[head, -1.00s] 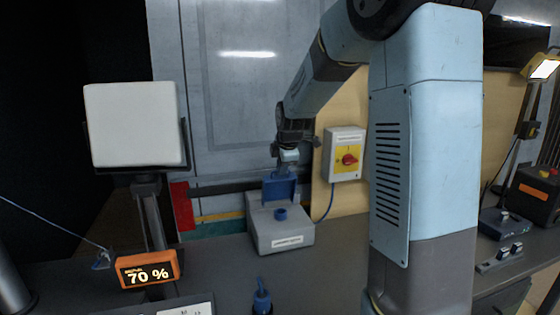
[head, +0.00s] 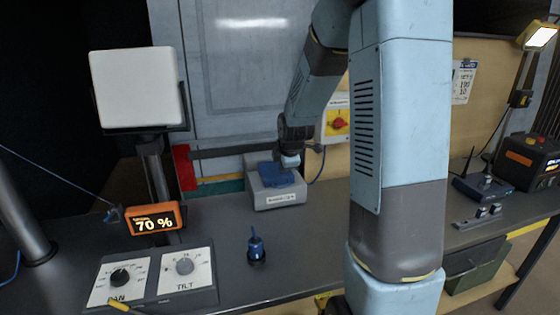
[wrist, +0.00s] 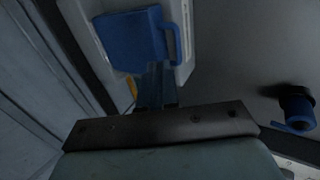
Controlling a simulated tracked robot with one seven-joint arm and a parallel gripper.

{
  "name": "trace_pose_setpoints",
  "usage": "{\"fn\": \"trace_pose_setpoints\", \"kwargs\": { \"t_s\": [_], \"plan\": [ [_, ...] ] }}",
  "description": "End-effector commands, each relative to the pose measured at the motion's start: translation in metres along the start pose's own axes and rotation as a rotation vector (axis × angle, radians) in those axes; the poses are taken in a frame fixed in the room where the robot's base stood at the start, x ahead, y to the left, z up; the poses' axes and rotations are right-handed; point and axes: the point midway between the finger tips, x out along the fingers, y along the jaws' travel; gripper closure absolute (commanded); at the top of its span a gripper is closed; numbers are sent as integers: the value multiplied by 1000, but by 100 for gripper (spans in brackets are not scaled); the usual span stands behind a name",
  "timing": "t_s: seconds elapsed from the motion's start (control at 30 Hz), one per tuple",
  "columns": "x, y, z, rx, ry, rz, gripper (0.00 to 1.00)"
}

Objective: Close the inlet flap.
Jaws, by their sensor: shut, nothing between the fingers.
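The blue inlet flap (head: 275,178) is on top of the grey box (head: 279,199) at the back of the bench. It lies down over the box top and hides the inlet; I cannot tell whether it is fully flush. In the wrist view the flap (wrist: 131,40) shows as a blue plate with a loop at its right side. My gripper (head: 289,163) is just above the back right of the flap in the head view. In the wrist view its fingers (wrist: 157,80) are together and empty, at the flap's lower edge; whether they touch it is unclear.
A blue stemmed part (head: 257,248) stands on the bench in front of the box. A dial panel (head: 150,277), an orange 70 % display (head: 156,219) and a white panel (head: 138,88) are at left. A yellow switch box (head: 338,123) is behind right. Bench between is clear.

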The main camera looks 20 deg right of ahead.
Motion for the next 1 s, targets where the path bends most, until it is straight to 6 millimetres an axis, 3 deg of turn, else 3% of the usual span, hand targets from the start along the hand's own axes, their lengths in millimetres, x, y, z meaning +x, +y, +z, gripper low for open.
{"fn": "trace_pose_setpoints", "kwargs": {
  "t_s": [0.33, 0.67, 1.0],
  "plan": [
    [-1, 2, 13, 14, -7, 3, 65],
    [-4, 2, 14, 14, -8, 4, 64],
    [-45, 2, 13, 15, -8, 6, 64]
  ]
}}
